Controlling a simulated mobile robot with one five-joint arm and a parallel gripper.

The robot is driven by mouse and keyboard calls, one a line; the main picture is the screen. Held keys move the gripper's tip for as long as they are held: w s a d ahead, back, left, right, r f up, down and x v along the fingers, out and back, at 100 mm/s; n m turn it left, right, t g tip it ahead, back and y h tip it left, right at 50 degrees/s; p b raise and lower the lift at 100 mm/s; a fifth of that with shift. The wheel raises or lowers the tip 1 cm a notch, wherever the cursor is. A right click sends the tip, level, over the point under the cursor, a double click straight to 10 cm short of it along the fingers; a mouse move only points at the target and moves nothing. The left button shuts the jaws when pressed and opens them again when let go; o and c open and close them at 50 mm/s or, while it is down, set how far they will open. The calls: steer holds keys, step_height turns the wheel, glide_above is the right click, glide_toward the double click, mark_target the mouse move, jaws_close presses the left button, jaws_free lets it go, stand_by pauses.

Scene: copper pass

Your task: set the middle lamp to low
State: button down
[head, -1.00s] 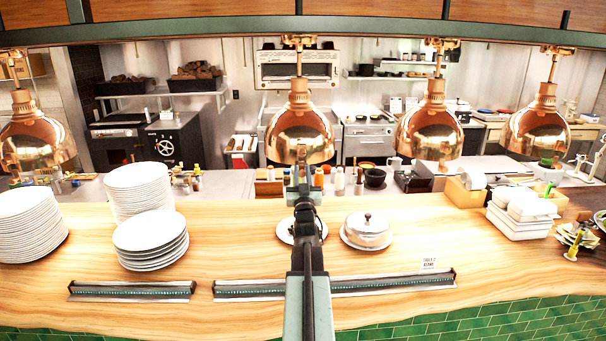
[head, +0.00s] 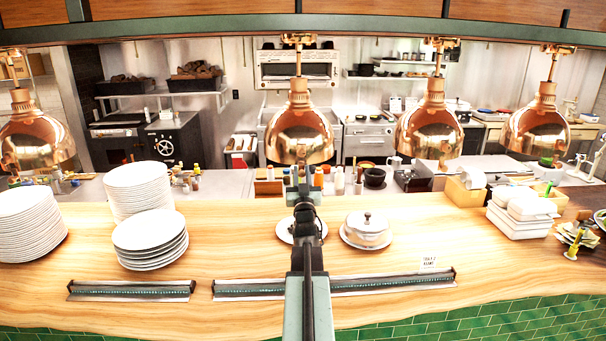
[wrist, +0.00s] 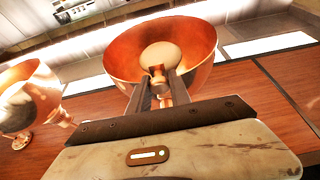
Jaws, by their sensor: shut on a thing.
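The copper lamp (head: 300,130) straight ahead hangs above the pass, with my gripper (head: 304,174) just under its shade. In the wrist view the same lamp's shade (wrist: 120,52) opens towards the camera, with a pale round bulb (wrist: 160,55) inside. There my gripper (wrist: 158,82) is shut on a small copper-coloured knob (wrist: 157,71) in front of the bulb. The fingers hide part of the knob. I cannot tell the lamp's setting.
Other copper lamps hang at the left (head: 36,135) and right (head: 430,130), (head: 540,125). Plate stacks (head: 150,238) stand left on the wooden counter (head: 420,225). A lidded white dish (head: 367,229) stands right of my arm. Ticket rails (head: 380,284) line the front edge.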

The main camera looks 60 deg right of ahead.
step_height(320, 180, down, 8)
steer(key=b, duration=0.7)
steer(key=c, duration=1.2)
jaws_free()
steer(key=shift+w+f, duration=0.1)
steer(key=b+v, duration=0.3)
steer(key=v, duration=0.5)
